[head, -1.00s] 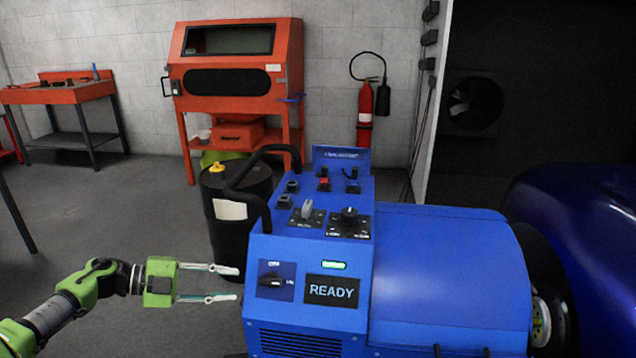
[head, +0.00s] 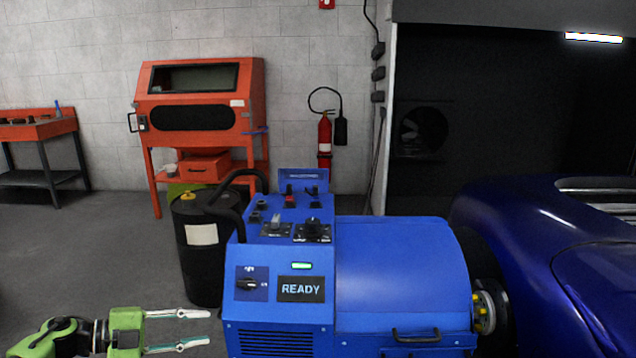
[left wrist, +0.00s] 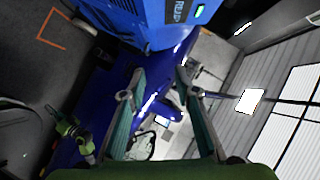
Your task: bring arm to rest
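My left gripper (head: 205,328) comes in from the lower left in the head view. Its two fingers are apart with nothing between them. It is left of the blue dynamometer (head: 400,270), beside the front panel with its black rotary switch (head: 249,284) and READY display (head: 301,289). A small gap seems to lie between fingertips and panel. In the left wrist view the open fingers (left wrist: 160,80) show, and the blue machine (left wrist: 165,20) is at the top. A second green arm shows at the lower left there, but its gripper is not clear.
A black drum (head: 200,262) stands behind and left of the dynamometer. A blue car (head: 560,250) is at the right, close to the machine. A red blasting cabinet (head: 200,80) and a fire extinguisher (head: 324,135) are at the back wall. The floor at left is clear.

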